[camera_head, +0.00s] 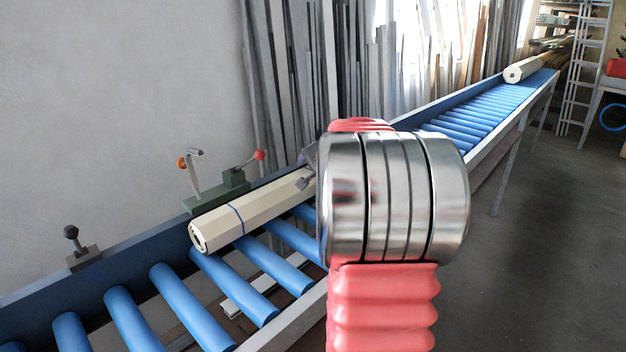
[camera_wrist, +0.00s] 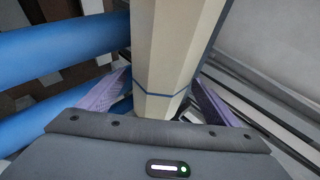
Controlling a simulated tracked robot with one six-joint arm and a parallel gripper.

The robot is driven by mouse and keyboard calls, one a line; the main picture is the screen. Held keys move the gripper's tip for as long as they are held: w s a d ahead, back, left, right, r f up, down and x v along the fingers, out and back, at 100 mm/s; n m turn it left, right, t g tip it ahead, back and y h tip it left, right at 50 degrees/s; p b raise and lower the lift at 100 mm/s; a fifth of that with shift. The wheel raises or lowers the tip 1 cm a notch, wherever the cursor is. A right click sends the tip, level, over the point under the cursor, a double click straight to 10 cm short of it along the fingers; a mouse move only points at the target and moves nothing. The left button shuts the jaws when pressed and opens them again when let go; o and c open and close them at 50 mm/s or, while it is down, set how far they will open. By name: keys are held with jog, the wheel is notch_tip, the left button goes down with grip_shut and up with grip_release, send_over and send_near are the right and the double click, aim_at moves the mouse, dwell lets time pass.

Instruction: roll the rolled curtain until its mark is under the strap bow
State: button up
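The rolled curtain (camera_head: 252,208) is a cream, many-sided roll lying across blue rollers beside a green fixture. A thin blue band runs round it; I can make out no separate mark. A bent metal bracket (camera_head: 194,172) with an orange knob stands on the fixture behind the roll, perhaps the strap bow. My gripper (camera_head: 308,172) is at the roll's right end, mostly hidden by my arm. In the wrist view, the purple fingers of my gripper (camera_wrist: 164,95) lie open on either side of the curtain (camera_wrist: 170,45). Contact with it is unclear.
The blue roller conveyor (camera_head: 298,325) runs from lower left to far right, with a raised back rail. A red-tipped lever (camera_head: 260,156) and a dark-knobbed clamp (camera_head: 83,255) stand along it. Another cream roll (camera_head: 521,70) lies at the far end. Floor at right is clear.

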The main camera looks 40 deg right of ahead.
jog(key=c, duration=1.8)
